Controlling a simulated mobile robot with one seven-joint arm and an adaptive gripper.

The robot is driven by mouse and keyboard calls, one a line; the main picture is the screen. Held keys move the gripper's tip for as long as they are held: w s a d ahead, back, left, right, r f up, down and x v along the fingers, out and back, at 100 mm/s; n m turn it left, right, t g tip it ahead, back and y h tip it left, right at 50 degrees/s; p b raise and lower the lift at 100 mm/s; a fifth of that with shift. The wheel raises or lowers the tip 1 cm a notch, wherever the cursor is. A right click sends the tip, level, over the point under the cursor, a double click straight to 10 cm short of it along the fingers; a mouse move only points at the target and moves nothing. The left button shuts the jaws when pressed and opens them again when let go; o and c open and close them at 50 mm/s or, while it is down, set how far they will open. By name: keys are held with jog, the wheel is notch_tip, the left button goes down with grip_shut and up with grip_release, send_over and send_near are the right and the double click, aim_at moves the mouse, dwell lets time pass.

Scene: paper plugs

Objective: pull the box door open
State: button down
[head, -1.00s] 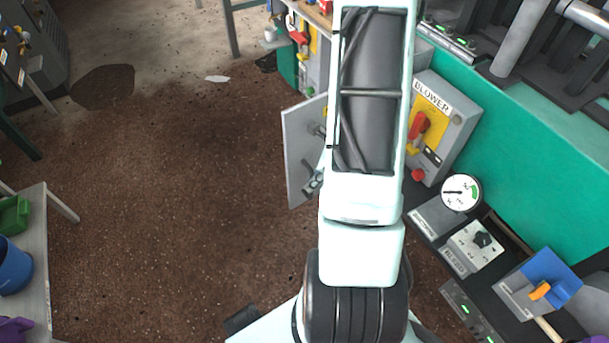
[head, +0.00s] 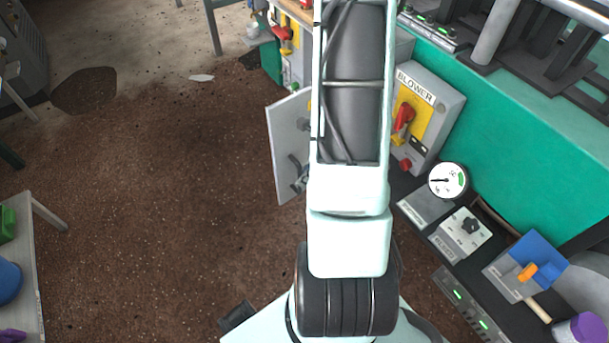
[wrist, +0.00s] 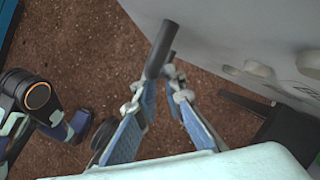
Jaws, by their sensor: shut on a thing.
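The box door (head: 287,150) is a flat grey panel that stands swung out to the left of my arm in the head view. My arm hides its right edge and whatever joins it to a box. In the wrist view the door's pale inner or outer face (wrist: 235,40) fills the upper right; I cannot tell which face. My gripper (wrist: 163,80) is shut on the dark bar-shaped door handle (wrist: 160,50), close beside the door. In the head view only a small part of my gripper (head: 300,183) shows at the door's lower edge.
A grey BLOWER box (head: 427,115) with a red switch is on the green machine wall (head: 500,140) to the right. A gauge (head: 447,180) and control panels line the right. A table (head: 30,270) with bins stands at left. Brown floor (head: 160,200) left of the door is clear.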

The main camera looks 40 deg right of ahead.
jog(key=shift+s+a+f, duration=0.1)
jog(key=shift+s+f, duration=0.25)
jog(key=shift+s, duration=0.35)
jog(key=c, duration=2.1)
grip_release()
jog(key=shift+o, duration=0.4)
jog(key=shift+w+r, duration=0.1)
jog(key=shift+w+r, duration=0.1)
jog(key=shift+r, duration=0.05)
jog(key=v, duration=1.1)
jog(key=shift+r, duration=0.4)
